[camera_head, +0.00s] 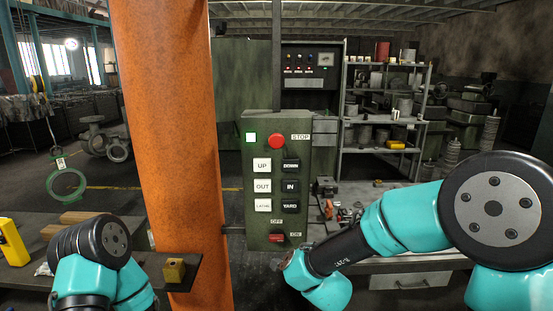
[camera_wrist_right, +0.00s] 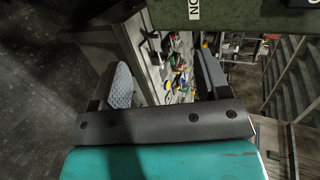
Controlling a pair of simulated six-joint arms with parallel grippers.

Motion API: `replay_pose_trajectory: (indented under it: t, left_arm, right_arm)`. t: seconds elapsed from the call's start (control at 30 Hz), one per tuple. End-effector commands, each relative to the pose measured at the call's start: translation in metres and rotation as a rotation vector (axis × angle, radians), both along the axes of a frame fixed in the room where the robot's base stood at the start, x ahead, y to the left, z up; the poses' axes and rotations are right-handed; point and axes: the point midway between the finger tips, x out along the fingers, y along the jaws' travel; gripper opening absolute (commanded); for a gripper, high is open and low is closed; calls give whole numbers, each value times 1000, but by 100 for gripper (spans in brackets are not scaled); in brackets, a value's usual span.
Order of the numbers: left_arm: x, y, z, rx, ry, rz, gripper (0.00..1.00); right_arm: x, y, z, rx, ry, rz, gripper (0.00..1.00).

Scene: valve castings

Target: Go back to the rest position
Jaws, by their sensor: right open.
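My right gripper (camera_wrist_right: 164,78) is open and empty in the right wrist view, its two grey-padded fingers well apart. In the head view my right arm comes in from the right and its wrist end is low, just right of the green control box (camera_head: 255,222); the fingers cannot be made out there. The box's lower edge (camera_wrist_right: 255,17) shows at the top of the right wrist view, beyond the fingers and apart from them as far as I can tell. My left arm is at the lower left; its gripper is out of the picture.
A bench with a drawer (camera_head: 410,281) and metal shelves (camera_head: 385,150) are at the right.

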Motion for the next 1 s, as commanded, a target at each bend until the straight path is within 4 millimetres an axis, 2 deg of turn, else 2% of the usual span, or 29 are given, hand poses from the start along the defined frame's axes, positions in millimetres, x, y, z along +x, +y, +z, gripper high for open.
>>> replay_pose_trajectory:
  t: [0.03,0.1,0.27,0.4,0.47,0.6,0.7,0.8,0.9,1.0]
  left_arm:
    - [0,0,0,0,0,0,43]
    - [0,0,0,0,0,0,43]
    - [0,0,0,0,0,0,43]
    - [0,0,0,0,0,0,43]
    - [0,0,0,0,0,0,43]
    - [0,0,0,0,0,0,43]
    - [0,0,0,0,0,0,43]
    - [0,0,0,0,0,0,43]
    - [0,0,0,0,0,0,43]
    - [0,0,0,0,0,0,43]
  right_arm:
    - [-3,-13,-31,-79,52,44,69]
    - [-10,-29,-69,-188,118,125,69]
    - [-41,-64,-153,-399,268,337,69]
    - [-82,-91,-219,-536,392,559,69]
    - [-104,-102,-245,-579,440,663,69]
    - [-163,-123,-298,-640,529,924,69]
    - [-202,-131,-323,-653,559,1092,69]
    - [-228,-136,-337,-651,567,1206,69]
    - [-240,-137,-342,-650,565,1261,69]
    - [-241,-137,-342,-651,563,1270,69]
